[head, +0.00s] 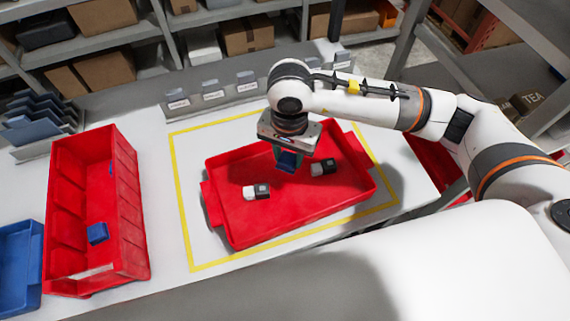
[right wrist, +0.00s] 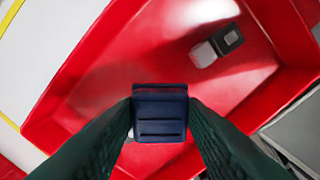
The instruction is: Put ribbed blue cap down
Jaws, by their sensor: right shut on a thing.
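The ribbed blue cap (right wrist: 160,112) is dark blue with raised ridges, and my right gripper (right wrist: 160,115) is shut on it. In the head view the same cap (head: 287,161) shows below my right gripper (head: 287,158), over the red tray (head: 240,222). I cannot tell whether the cap touches the tray floor. Two small white and black pieces lie in the tray: one (head: 256,192) left of the gripper, one (head: 323,167) to its right. My left gripper is not in view.
A tall red bin (head: 125,215) at the left holds a blue piece (head: 97,233). A blue bin (head: 20,265) stands left of it. Yellow tape (head: 186,235) frames the tray. A row of grey labelled dispensers (head: 213,92) stands behind. The tray's front left floor is clear.

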